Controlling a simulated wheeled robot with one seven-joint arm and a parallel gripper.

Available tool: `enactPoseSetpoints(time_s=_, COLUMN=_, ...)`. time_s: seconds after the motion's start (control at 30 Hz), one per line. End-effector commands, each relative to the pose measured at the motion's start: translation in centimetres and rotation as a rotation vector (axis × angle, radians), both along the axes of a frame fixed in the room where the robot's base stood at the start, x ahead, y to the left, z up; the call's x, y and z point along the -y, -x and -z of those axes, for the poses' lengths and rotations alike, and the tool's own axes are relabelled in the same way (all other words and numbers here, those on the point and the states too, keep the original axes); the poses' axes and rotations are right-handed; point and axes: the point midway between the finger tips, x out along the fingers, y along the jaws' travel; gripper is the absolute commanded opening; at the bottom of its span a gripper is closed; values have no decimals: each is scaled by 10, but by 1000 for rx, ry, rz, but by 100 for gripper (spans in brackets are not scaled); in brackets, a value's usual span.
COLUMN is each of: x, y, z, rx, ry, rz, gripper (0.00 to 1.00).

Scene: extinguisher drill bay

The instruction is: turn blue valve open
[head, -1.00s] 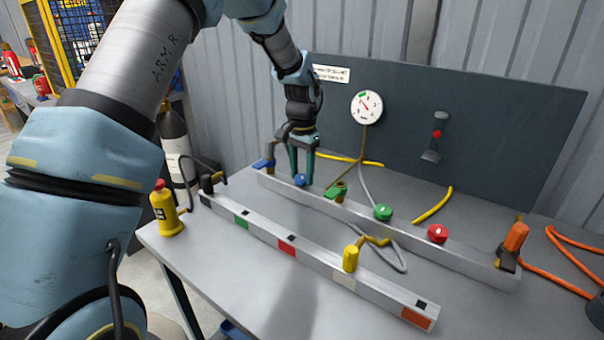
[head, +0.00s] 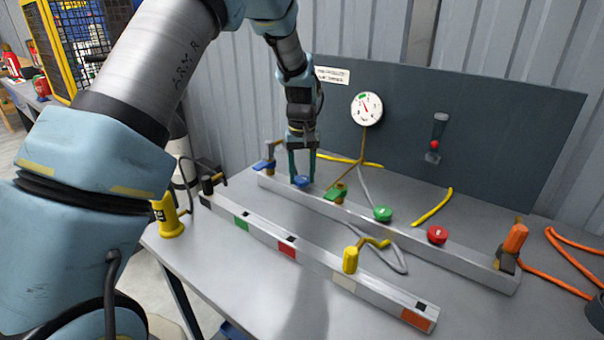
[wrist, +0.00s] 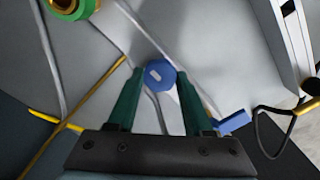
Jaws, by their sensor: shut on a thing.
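The blue valve (head: 301,182) is a small round knob on the rear metal rail (head: 468,258). In the wrist view the blue knob (wrist: 160,77) shows a short pale mark on its top, lying roughly across the picture. My gripper (head: 302,175) points down over it, with a green finger on each side. In the wrist view the gripper (wrist: 159,84) has its fingertips on either side of the knob, shut on it. The finger contacts are too small to see clearly.
Green (head: 382,213) and red (head: 437,235) knobs stand further right. A gauge (head: 367,109) hangs behind. A front rail (head: 320,267) and yellow pump (head: 168,217) are nearer.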

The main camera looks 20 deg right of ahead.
Motion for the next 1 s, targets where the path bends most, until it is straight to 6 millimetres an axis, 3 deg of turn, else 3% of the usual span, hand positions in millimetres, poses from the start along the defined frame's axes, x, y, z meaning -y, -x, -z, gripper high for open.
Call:
enactPoseSetpoints(time_s=0.67, x=1, y=-1, z=-1, rx=3, ry=3, rz=-64, gripper=0)
enactPoseSetpoints(time_s=0.7, x=1, y=-1, z=-1, rx=3, ry=3, rz=-64, gripper=53)
enactPoseSetpoints(time_s=0.93, x=0, y=-1, z=-1, rx=2, ry=2, rz=-63, gripper=79)
enactPoseSetpoints(time_s=1.0, x=0, y=-1, z=0, rx=2, ry=2, rz=-63, gripper=81)
